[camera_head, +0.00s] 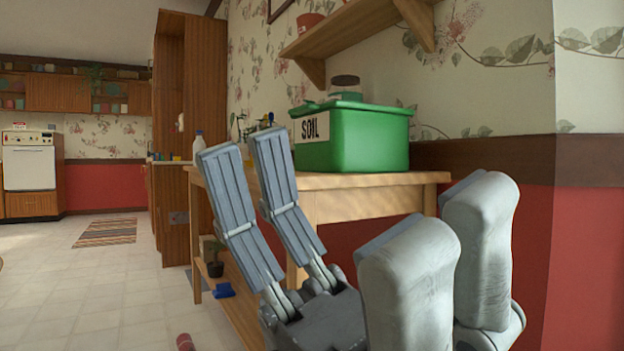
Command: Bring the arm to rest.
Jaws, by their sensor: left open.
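My left gripper (345,190) is large in the foreground, right of the picture's middle. Its grey fingers stand apart and point up, with a dark grey palm low between them. It is open and I see nothing held between the fingers. It is in front of a wooden table, and the fingers hide part of the table's front and left end. I cannot tell whether it touches the table. My left arm behind the palm is out of the picture. My right gripper is not in view.
A green bin labelled SOIL (365,140) stands on the wooden table (370,197) against the wall. A wooden shelf (350,25) is above it. A small plant pot (215,268) and a blue object (224,290) are low by the table. Open tiled floor (90,280) lies left.

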